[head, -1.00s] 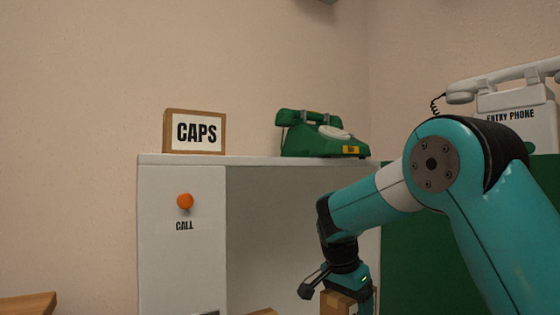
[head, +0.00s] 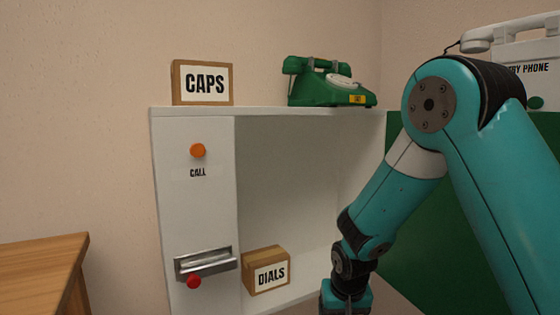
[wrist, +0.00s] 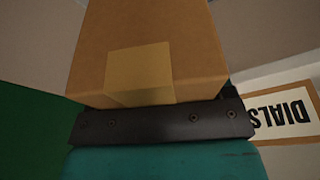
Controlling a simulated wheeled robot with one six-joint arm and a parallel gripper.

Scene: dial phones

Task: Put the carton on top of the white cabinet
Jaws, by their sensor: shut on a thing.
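The carton (wrist: 150,45) is a plain brown box with a lighter strip of tape, filling the upper middle of the wrist view. My gripper (wrist: 155,125) is shut on it, its dark bar lying across the carton's near edge. In the head view only the wrist end of my arm shows at the bottom edge; the fingers and the carton are below the picture. The white cabinet (head: 195,225) stands at the middle left of the head view, with a flat top and an open compartment. My arm is in front of the cabinet's right side, with the wrist end well below its top.
On the cabinet top stand a CAPS box (head: 203,84) at left and a green dial phone (head: 328,84) at right, with a bare gap between. A DIALS box (head: 266,271) sits inside the compartment. A wooden table (head: 40,265) is at left; a green panel (head: 440,240) stands at right.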

